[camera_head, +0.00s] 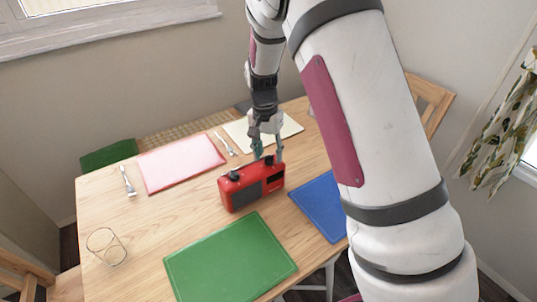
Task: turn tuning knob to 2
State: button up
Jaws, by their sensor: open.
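A red radio (252,186) with dark front panels stands upright on the wooden table. Dark knobs show on its top; one knob (234,176) is at the left end. The other knob, near the right end, lies by my fingertips and is partly hidden. My gripper (267,158) points down over the right part of the radio's top, its fingers apart. I cannot tell whether the fingers touch the knob. Any numbers or markings on the knobs are too small to read.
A green mat (231,262) lies in front of the radio, a blue mat (322,207) at right, a pink mat (180,163) behind left, a cream mat (290,126) behind. A glass (106,246) stands at the left front. Cutlery (128,181) lies beside the pink mat.

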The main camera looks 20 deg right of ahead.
aim_at(266, 158)
notch_tip(266, 158, up, 11)
jog(key=shift+w+a, duration=0.25)
jog(key=s+r+n+t+y+p, duration=0.15)
jog(key=s+r+n, duration=0.25)
jog(key=s+r, duration=1)
jog(key=s+d+n+t, duration=0.1)
jog(key=s+n+t, duration=0.2)
jog(key=s, duration=1.6)
jog(key=shift+s+n+h+p, duration=0.25)
jog(key=shift+n+h+p, duration=0.15)
jog(key=shift+n, duration=0.2)
